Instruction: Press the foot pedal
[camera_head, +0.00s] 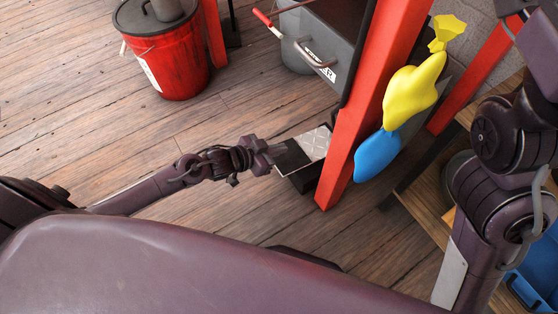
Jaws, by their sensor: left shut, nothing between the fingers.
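The foot pedal (315,145) has a silver tread plate on a dark base. It sits low near the floor, beside the foot of a red post. My left arm reaches in from the left, low over the floor. My left gripper (277,153) is shut and empty, with its tip at the pedal's left edge. I cannot tell whether it touches the pedal. My right arm shows at the right edge, but its gripper is not in view.
The red post (372,85) rises just right of the pedal. A yellow and blue balloon-like item (412,92) hangs beside it. A grey metal box (322,45) with a handle stands behind. A red bucket (168,58) stands at the back left. The wooden floor (90,110) at left is clear.

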